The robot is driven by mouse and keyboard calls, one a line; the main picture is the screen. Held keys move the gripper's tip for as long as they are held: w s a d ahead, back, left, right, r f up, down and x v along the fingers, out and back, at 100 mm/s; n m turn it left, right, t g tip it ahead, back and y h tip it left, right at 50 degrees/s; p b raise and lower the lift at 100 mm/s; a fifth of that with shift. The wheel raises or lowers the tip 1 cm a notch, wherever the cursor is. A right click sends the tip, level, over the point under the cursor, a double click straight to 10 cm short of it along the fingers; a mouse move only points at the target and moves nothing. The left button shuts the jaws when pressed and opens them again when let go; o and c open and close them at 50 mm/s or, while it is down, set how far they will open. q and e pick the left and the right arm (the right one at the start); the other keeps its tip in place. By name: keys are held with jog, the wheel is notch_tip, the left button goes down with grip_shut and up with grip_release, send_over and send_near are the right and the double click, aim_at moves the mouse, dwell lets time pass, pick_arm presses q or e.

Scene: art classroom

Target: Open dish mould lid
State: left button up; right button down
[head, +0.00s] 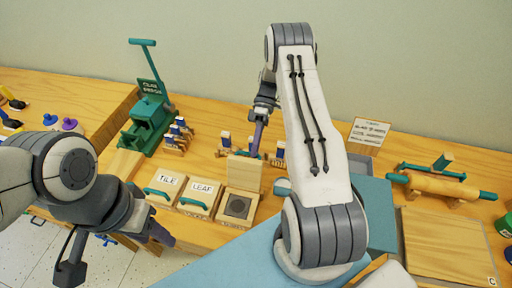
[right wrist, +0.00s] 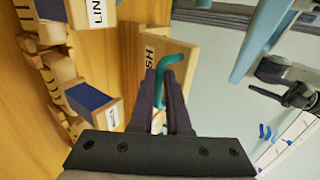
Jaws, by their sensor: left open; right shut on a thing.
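The dish mould is the rightmost of three wooden moulds. My right gripper (head: 256,146) is shut on the lid's teal handle (right wrist: 172,52), which lies between the fingers. Its fingertips are behind the lid in the head view. My left gripper (head: 160,236) is open and empty, low in front of the table edge.
The tile mould (head: 163,188) and leaf mould (head: 199,196) stand closed to the left. Several stamps (head: 177,136) stand behind them, and the green clay press (head: 150,118) is at back left. A rolling pin (head: 440,186) and board (head: 445,245) lie to the right.

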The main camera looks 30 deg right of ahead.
jog(key=c, duration=0.9)
grip_release()
jog(key=shift+d+f, duration=0.1)
jog(key=shift+f, duration=0.25)
jog(key=shift+r, duration=0.1)
jog(key=shift+w, duration=0.1)
jog(key=v, duration=1)
jog(key=shift+d+r+p, duration=0.1)
jog(key=shift+r+p, duration=0.1)
jog(key=shift+p, duration=0.1)
